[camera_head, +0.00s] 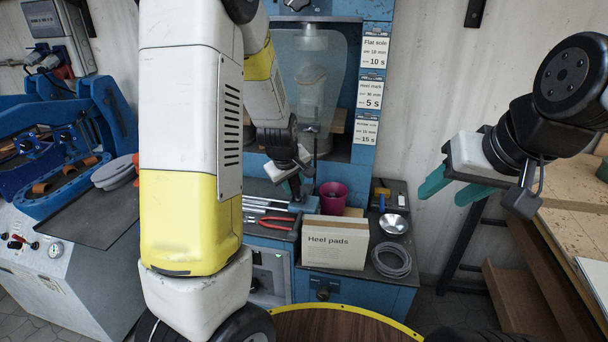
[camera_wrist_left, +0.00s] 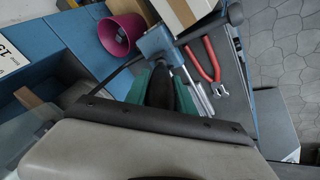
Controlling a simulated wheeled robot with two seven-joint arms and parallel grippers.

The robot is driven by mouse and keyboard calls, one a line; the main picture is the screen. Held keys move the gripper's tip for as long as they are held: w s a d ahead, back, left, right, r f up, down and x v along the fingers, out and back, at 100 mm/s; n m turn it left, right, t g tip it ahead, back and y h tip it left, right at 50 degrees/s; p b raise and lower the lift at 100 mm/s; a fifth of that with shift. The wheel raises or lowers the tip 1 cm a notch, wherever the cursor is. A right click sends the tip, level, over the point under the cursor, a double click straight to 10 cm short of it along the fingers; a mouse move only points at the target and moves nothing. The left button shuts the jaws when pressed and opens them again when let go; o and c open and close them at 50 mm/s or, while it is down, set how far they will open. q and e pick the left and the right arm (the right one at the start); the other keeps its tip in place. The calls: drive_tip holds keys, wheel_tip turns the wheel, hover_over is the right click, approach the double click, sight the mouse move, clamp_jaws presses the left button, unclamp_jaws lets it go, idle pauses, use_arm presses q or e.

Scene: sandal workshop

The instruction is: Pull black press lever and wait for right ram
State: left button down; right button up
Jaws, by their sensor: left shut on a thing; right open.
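My left gripper (camera_head: 298,186) is at the blue press in the head view, with its green fingers low in front of the press opening. In the left wrist view its fingers (camera_wrist_left: 161,88) are shut on the black press lever (camera_wrist_left: 160,92), which shows as a dark grip between them. Its ends are mostly hidden. The right ram (camera_head: 312,80) shows dimly behind a clear guard; its exact height is hard to tell. My right gripper (camera_head: 453,187) is open and empty, in the air at right, with green fingers apart.
A Heel pads box (camera_head: 335,245), a magenta cup (camera_head: 332,197), red pliers (camera_head: 276,222), a metal bowl (camera_head: 393,224) and a grey coil (camera_head: 391,260) crowd the bench below the press. A blue machine (camera_head: 60,180) stands left. A wooden table (camera_head: 575,200) is at right.

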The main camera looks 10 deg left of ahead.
use_arm(q)
drive_tip(key=shift+s+f, duration=0.1)
drive_tip(key=c, duration=1.1)
unclamp_jaws()
drive_tip(key=v, duration=0.7)
drive_tip(key=shift+s+r, duration=0.2)
drive_tip(key=shift+r, duration=0.2)
